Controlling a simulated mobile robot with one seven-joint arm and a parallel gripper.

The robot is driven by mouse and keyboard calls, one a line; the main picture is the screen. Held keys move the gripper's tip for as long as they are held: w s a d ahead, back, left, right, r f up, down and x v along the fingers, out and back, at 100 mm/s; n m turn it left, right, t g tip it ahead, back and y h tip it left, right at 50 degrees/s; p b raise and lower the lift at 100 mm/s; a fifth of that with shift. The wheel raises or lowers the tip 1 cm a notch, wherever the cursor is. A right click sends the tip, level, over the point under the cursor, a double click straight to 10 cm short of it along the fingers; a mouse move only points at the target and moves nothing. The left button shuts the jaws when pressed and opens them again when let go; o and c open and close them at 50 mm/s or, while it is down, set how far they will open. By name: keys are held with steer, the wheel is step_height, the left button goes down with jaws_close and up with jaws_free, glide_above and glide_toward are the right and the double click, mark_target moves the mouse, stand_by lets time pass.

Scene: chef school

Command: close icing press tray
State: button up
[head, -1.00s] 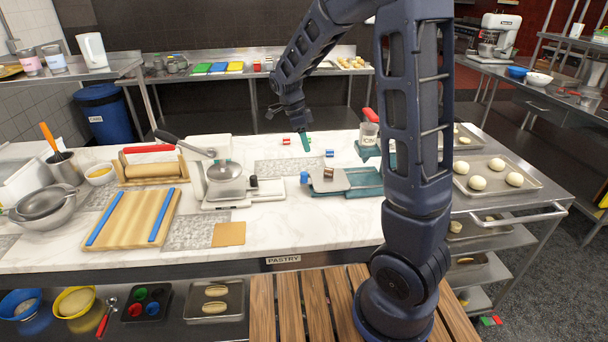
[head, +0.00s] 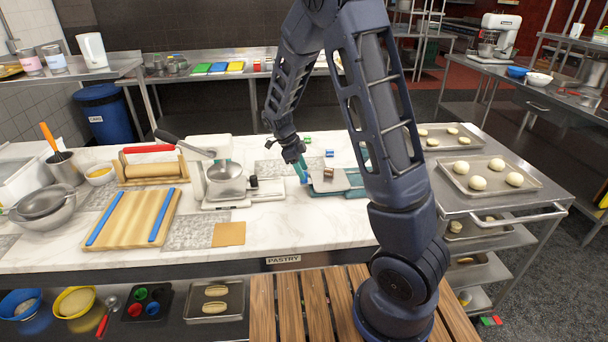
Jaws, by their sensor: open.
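The icing press is mostly hidden behind my arm; a teal part of it (head: 364,154) shows beside the arm. Its grey tray (head: 325,183) lies to the left, out over the teal base (head: 345,192), with a small brown piece (head: 329,173) on it. A blue knob (head: 304,179) is at the tray's left end. My gripper (head: 301,167) points down with teal fingertips, open, just above and beside the knob. At this size I cannot tell whether the fingertips touch it.
A white press with a grey lever (head: 225,175) stands left of the tray. A board with blue rails (head: 133,217) and a rolling pin (head: 150,171) lie farther left. Pans of dough balls (head: 531,186) are at right. The marble counter (head: 300,235) in front of the tray is clear.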

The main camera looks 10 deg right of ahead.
mark_target(343, 178)
steer(key=shift+x, duration=1.3)
jaws_close()
steer(key=d, duration=1.3)
jaws_free()
steer(key=shift+d, duration=0.1)
steer(key=v, duration=1.1)
